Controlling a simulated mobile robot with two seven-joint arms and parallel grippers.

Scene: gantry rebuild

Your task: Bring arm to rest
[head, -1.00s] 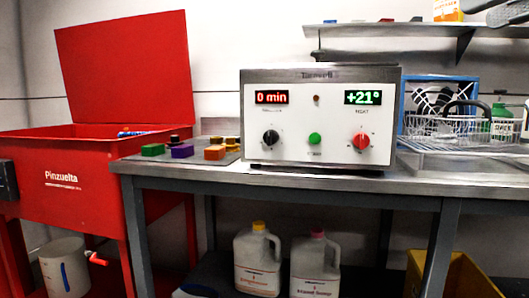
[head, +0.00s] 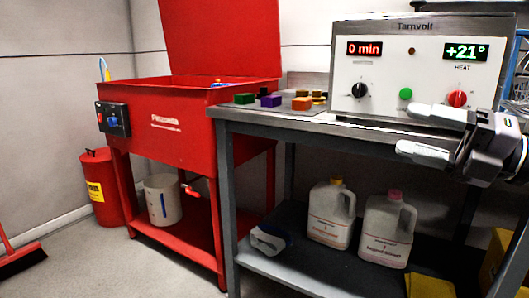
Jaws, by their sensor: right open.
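My right gripper (head: 432,133) shows at the right of the head view, in front of the bench's front edge and below the heat knob of the control box. Its two pale fingers point left and stand apart, with nothing between them. My left gripper is not in view. The control box (head: 385,80) reads 0 min and +21° and stands on the metal bench (head: 300,122). The gripper overlaps the box's lower right corner in the picture; I cannot tell how far apart they are.
A red parts washer (head: 170,140) with a raised lid stands left of the bench. Coloured blocks (head: 270,101) lie on the bench's left end. Jugs (head: 331,215) stand on the lower shelf (head: 300,272). A red can (head: 104,188) and a broom (head: 20,258) are at far left, with clear floor nearby.

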